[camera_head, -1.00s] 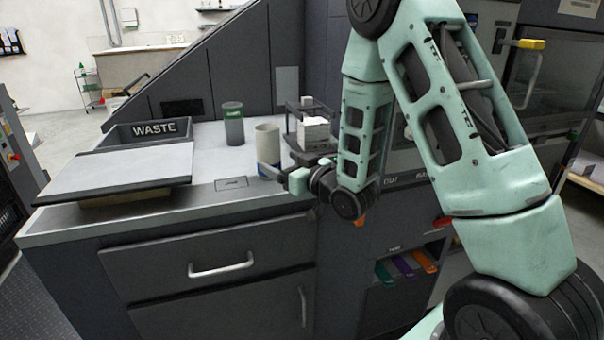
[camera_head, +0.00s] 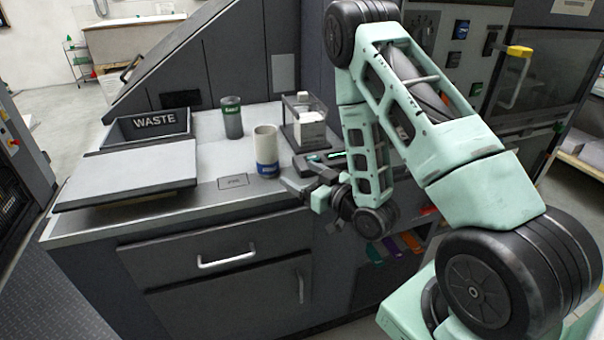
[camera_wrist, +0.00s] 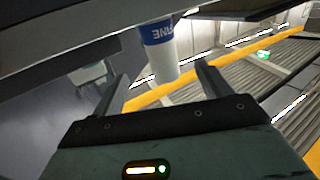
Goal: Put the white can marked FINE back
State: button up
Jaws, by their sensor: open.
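The white can (camera_head: 266,143) stands upright on the grey counter in the head view, with a blue band around its base. It also shows in the wrist view (camera_wrist: 163,60), where part of the word FINE is readable on the band. A small marked plate (camera_head: 233,181) lies on the counter just left of and in front of it; its lettering is too small to read. My gripper (camera_head: 288,187) is open and empty at the counter's front edge, right of the can and apart from it. In the wrist view the can appears between and beyond the fingers.
A grey can with a green band (camera_head: 232,120) stands behind the white can. A rack with white blocks (camera_head: 309,125) stands to the right. A WASTE bin (camera_head: 153,126) and a flat grey board (camera_head: 128,173) are on the left. A drawer handle (camera_head: 226,257) is below.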

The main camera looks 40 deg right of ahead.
jog(key=s+a+r+n+g, duration=0.1)
jog(key=a+n+g, duration=0.1)
jog(key=a+g, duration=0.45)
jog(key=s+a+r+n+g, duration=0.1)
jog(key=a+g, duration=0.2)
jog(key=a, duration=0.7)
jog(key=s+a+r+g+h, duration=0.1)
jog(key=s+r+g, duration=0.1)
jog(key=s, duration=0.6)
jog(key=s+a+r+n+g+h, duration=0.1)
jog(key=s+a+r+g, duration=0.1)
jog(key=s, duration=0.6)
jog(key=s+a+r+n+g, duration=0.1)
jog(key=s+a+r+g, duration=0.1)
jog(key=s, duration=0.6)
jog(key=shift+s+a+r+g+h, duration=0.25)
jog(key=shift+r+g+h, duration=0.15)
jog(key=shift+r+g, duration=0.5)
jog(key=shift+d+f, duration=0.1)
jog(key=shift+f, duration=0.1)
